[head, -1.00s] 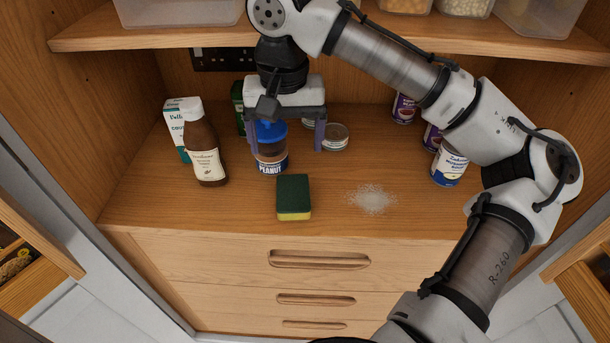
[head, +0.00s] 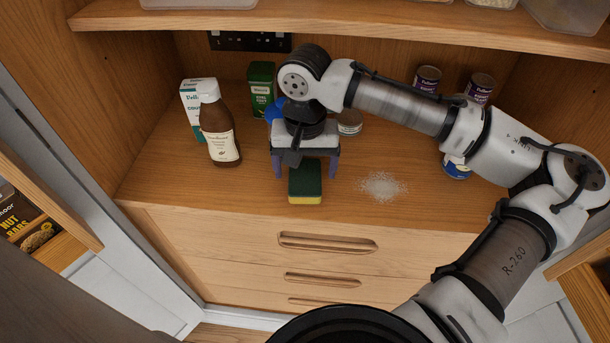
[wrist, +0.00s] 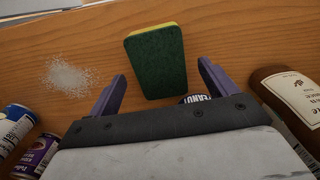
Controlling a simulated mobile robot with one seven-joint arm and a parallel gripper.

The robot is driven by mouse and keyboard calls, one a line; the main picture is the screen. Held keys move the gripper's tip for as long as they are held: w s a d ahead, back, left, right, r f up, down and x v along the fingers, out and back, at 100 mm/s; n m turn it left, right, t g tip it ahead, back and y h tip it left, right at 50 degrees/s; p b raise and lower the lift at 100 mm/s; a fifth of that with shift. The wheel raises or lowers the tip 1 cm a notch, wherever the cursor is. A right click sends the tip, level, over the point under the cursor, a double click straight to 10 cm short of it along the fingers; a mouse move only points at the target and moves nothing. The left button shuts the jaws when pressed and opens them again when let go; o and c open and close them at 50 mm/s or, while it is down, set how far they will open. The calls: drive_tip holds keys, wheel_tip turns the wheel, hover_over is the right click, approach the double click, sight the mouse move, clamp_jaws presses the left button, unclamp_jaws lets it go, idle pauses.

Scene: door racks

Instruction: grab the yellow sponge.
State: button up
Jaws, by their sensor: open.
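The yellow sponge (head: 306,184) has a dark green scrub side facing up and a yellow edge facing the front. It lies flat near the front edge of the shelf board. My gripper (head: 305,174) is open, its two purple fingers reaching down on either side of the sponge's back end in the head view. In the wrist view the sponge (wrist: 157,62) is between and just beyond the fingertips of my gripper (wrist: 161,80), with gaps on both sides. I cannot tell the exact height of the fingers above the board.
A brown bottle (head: 219,132) stands left of the sponge, and a spill of white grains (head: 382,186) lies to its right. A peanut jar (wrist: 195,99) is close by my gripper. Cans (head: 479,88) stand at the right. An upper shelf (head: 380,30) hangs above.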

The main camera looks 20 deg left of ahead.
drive_tip(key=shift+f, duration=1.2)
drive_tip(key=c, duration=1.1)
drive_tip(key=shift+o, duration=0.2)
